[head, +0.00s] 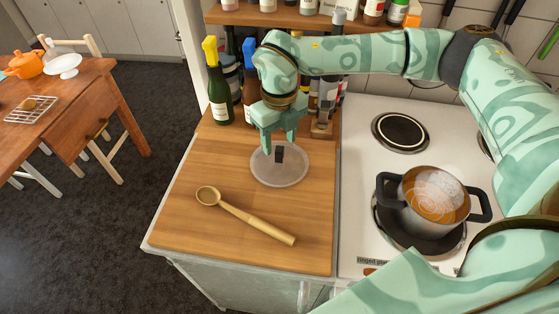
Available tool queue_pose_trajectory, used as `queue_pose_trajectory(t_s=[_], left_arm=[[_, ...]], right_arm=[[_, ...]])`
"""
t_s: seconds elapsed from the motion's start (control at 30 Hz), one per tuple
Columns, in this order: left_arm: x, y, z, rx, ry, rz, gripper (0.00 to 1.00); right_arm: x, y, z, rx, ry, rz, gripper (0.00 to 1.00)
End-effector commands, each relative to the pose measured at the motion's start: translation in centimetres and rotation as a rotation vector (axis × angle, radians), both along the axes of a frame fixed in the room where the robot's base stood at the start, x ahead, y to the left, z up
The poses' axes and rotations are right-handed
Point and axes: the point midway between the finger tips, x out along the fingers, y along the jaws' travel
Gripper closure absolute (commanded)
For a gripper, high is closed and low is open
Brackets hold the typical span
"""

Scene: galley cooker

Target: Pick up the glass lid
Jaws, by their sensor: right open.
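The glass lid (278,174) lies flat on the wooden worktop, a clear greyish disc with a dark knob standing near its middle. My right gripper (279,148) points down over the lid, with its two fingers apart on either side of the knob's upper area. I cannot tell whether the fingers touch the knob or the lid. My left gripper is not in view.
A wooden spoon (245,216) lies on the worktop (190,230) in front of the lid. A pot (432,201) with orange contents stands on the white cooker at right. Bottles, including a green one (219,95), stand behind the gripper, below a shelf (290,20).

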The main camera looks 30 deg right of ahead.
Motion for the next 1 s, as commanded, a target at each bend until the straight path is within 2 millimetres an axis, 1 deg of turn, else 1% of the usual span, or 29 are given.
queue_pose_trajectory(t_s=[0.03,0.1,0.2,0.27,0.43,0.47,0.5,0.57,0.6,0.63,1.0], left_arm=[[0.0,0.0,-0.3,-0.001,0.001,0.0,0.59],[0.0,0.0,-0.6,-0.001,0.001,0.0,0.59],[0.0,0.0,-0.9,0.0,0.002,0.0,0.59],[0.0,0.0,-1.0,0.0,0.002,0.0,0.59],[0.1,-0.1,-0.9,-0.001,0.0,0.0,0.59],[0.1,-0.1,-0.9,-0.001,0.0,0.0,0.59],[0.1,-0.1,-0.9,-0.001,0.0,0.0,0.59],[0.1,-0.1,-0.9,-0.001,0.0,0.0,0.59],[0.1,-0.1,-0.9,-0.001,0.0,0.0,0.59],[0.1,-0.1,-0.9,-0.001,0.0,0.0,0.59],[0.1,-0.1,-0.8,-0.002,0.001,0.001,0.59]], right_arm=[[-0.1,0.0,-1.0,-0.001,0.005,0.0,0.51],[-0.2,0.0,-2.3,-0.001,0.005,-0.001,0.51],[-0.2,0.0,-3.9,-0.001,0.005,-0.001,0.51],[-0.1,0.0,-4.2,-0.001,0.004,-0.001,0.51],[-0.1,0.0,-4.1,0.0,0.002,0.0,0.51],[-0.1,0.0,-4.1,0.0,0.002,0.0,0.54],[-0.1,0.0,-4.1,0.0,0.002,0.0,0.65],[-0.1,0.0,-4.1,0.0,0.002,0.0,0.81],[-0.1,0.0,-4.1,0.0,0.002,0.0,0.93],[-0.1,0.0,-4.1,0.0,0.002,0.0,1.0],[-0.1,0.0,-4.0,0.0,0.001,0.0,1.0]])
